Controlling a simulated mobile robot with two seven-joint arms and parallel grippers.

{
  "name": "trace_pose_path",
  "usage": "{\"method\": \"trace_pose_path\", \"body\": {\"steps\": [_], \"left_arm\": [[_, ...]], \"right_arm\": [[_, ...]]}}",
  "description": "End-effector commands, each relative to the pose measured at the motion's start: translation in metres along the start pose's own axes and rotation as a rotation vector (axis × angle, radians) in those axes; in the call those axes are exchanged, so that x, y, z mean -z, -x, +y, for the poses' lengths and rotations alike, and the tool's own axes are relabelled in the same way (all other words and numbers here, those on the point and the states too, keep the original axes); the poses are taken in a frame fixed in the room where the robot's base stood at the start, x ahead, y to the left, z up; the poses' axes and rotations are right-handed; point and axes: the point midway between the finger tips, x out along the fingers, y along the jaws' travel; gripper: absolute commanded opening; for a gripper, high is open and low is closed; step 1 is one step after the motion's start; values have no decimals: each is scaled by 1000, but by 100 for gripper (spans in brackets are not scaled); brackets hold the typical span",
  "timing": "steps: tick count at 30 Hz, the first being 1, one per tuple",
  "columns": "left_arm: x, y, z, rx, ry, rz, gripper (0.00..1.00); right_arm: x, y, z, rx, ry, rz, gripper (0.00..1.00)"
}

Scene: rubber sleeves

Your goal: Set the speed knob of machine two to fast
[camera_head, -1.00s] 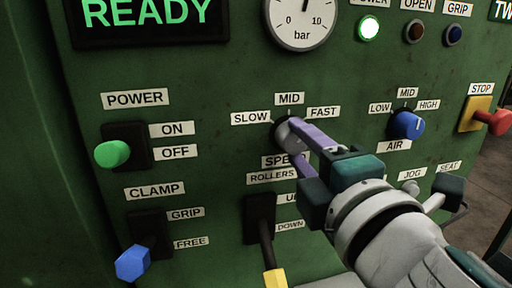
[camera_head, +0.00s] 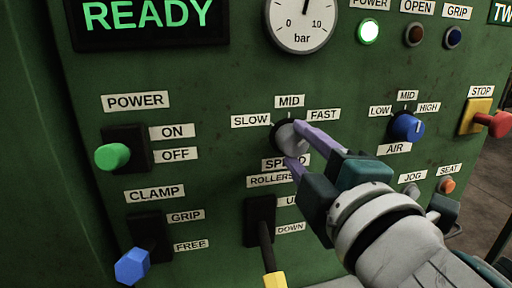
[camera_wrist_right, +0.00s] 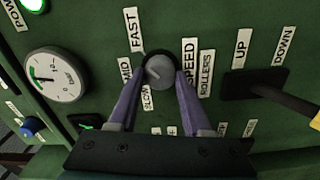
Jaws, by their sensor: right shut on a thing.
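The grey round speed knob (camera_head: 288,137) is on the green panel, below the labels SLOW, MID and FAST (camera_head: 323,115) and above SPEED. My right gripper (camera_head: 296,145) reaches in from the lower right, its two purple fingers shut on the knob. In the right wrist view the knob (camera_wrist_right: 159,72) sits between the fingertips (camera_wrist_right: 160,78), one on each side. A pale mark shows on its face, on the side towards MID; its exact setting is hard to tell. My left gripper is not in view.
Below the knob is the rollers lever (camera_head: 266,245) with a yellow tip. To the right are the blue air knob (camera_head: 406,126) and the red stop button (camera_head: 496,124). The green power knob (camera_head: 113,156) and blue clamp lever (camera_head: 132,266) are at left.

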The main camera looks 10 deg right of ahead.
Motion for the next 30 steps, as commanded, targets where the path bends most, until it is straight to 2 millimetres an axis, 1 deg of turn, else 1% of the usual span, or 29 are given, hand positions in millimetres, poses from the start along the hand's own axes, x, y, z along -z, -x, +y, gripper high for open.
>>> {"method": "trace_pose_path", "body": {"steps": [1, 6, 9, 16, 20, 23, 30], "left_arm": [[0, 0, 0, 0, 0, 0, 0], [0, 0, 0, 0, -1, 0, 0], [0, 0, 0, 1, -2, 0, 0], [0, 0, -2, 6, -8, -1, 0], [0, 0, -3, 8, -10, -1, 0], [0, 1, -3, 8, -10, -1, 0], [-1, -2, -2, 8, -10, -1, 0]], "right_arm": [[0, 0, 1, -1, -3, 1, 50], [0, 0, 0, -1, -2, 0, 69], [0, 0, 0, -1, -1, 0, 79], [0, 0, 0, 0, 0, 0, 79], [0, 9, -1, 2, -1, 0, 79], [0, 23, -1, 3, -1, -2, 79], [-1, 68, -2, 4, -2, -3, 79]]}}
